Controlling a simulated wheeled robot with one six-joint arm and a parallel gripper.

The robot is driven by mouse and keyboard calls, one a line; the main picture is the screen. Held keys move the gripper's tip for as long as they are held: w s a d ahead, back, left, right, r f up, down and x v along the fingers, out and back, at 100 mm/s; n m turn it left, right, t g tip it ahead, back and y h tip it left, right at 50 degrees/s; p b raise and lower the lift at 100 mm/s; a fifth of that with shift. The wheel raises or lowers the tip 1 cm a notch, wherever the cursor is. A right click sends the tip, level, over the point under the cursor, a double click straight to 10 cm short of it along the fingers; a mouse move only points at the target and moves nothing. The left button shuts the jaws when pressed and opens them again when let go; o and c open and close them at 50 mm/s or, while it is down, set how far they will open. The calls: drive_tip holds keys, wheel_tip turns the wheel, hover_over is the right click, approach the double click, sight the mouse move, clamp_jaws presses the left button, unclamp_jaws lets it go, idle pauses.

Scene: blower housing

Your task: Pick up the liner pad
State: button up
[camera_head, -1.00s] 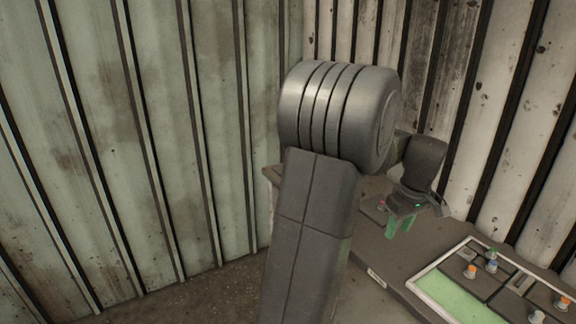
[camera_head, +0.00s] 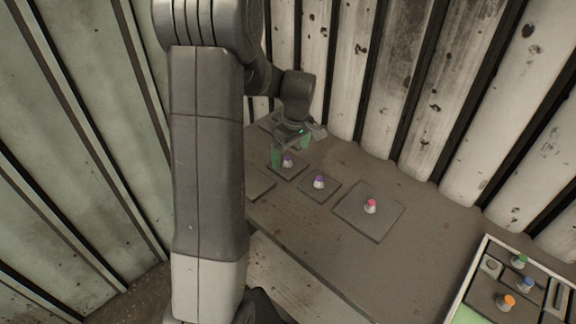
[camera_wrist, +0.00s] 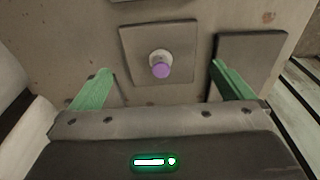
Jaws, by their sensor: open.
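Several flat grey square pads with knobs lie on the bench; I cannot tell by looks which is the liner pad. In the wrist view a grey pad (camera_wrist: 135,38) with a purple-topped knob (camera_wrist: 160,66) lies ahead, centred between the fingertips. It appears to be the pad (camera_head: 287,174) under my gripper in the head view. My gripper (camera_head: 290,152) is open and empty, its green fingers pointing down over that pad. In the wrist view my gripper (camera_wrist: 160,82) shows its fingers wide apart on either side of the knob, apart from it.
To the right lie a second purple-knobbed pad (camera_head: 316,197) and a larger pink-knobbed pad (camera_head: 350,222). Another pad (camera_head: 258,184) is partly hidden by my arm. A white-rimmed tray (camera_head: 476,262) with several parts stands at lower right. A corrugated wall is behind.

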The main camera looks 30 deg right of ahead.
drive_tip(key=f, duration=0.1)
drive_tip(key=w+f, duration=0.1)
drive_tip(key=f, duration=0.1)
drive_tip(key=shift+a+f+p, duration=0.2)
drive_tip(key=shift+f+p, duration=0.1)
drive_tip(key=shift+p, duration=0.05)
drive_tip(key=shift+f, duration=0.3)
drive_tip(key=shift+c, duration=0.2)
drive_tip(key=c, duration=0.8)
drive_tip(key=shift+r, duration=0.1)
wheel_tip(320, 180, up, 11)
wheel_tip(320, 180, up, 4)
drive_tip(key=p, duration=0.3)
hover_over(288, 158)
drive_tip(key=shift+w, duration=0.1)
